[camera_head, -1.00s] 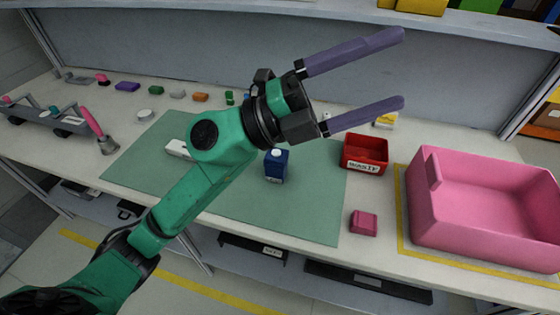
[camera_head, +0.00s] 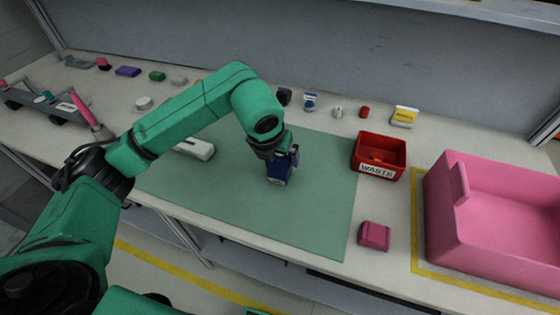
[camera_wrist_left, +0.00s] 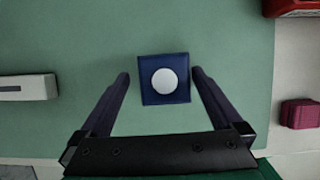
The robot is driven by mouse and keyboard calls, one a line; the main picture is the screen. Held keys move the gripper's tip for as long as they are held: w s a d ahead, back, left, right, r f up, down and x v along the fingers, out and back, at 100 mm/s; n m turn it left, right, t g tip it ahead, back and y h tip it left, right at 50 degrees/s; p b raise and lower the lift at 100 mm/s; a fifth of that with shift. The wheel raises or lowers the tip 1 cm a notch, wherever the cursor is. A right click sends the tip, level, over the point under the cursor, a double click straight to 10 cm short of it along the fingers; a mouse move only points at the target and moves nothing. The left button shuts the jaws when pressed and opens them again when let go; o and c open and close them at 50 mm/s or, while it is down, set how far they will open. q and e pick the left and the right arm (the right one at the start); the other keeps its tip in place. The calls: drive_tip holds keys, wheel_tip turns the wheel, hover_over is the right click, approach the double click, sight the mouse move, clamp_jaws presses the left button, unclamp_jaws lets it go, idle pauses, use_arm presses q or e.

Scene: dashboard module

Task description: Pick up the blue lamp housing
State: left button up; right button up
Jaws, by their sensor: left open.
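The blue lamp housing (camera_head: 278,175) stands on the green mat (camera_head: 320,215), below my left gripper. In the left wrist view the housing (camera_wrist_left: 164,80) is a dark blue square with a round white disc on top. My left gripper (camera_head: 283,158) points down over it. Its open fingers show in the left wrist view, one on each side of the housing, with a strip of green mat visible between each finger and the housing. In the head view the wrist hides part of the housing's top. My right gripper is not in view.
A red waste bin (camera_head: 379,157) stands right of the mat, with a pink block (camera_head: 374,236) in front and a large pink tub (camera_head: 445,225) farther right. A white part (camera_head: 196,149) lies left of the housing. Several small parts line the back.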

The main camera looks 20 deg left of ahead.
use_arm(q)
drive_tip(key=x, duration=0.3)
drive_tip(key=p+x, duration=0.1)
drive_tip(key=shift+w+d+f, duration=0.1)
drive_tip(key=shift+d+f, duration=0.1)
drive_tip(key=shift+d, duration=0.1)
drive_tip(key=c, duration=1.5)
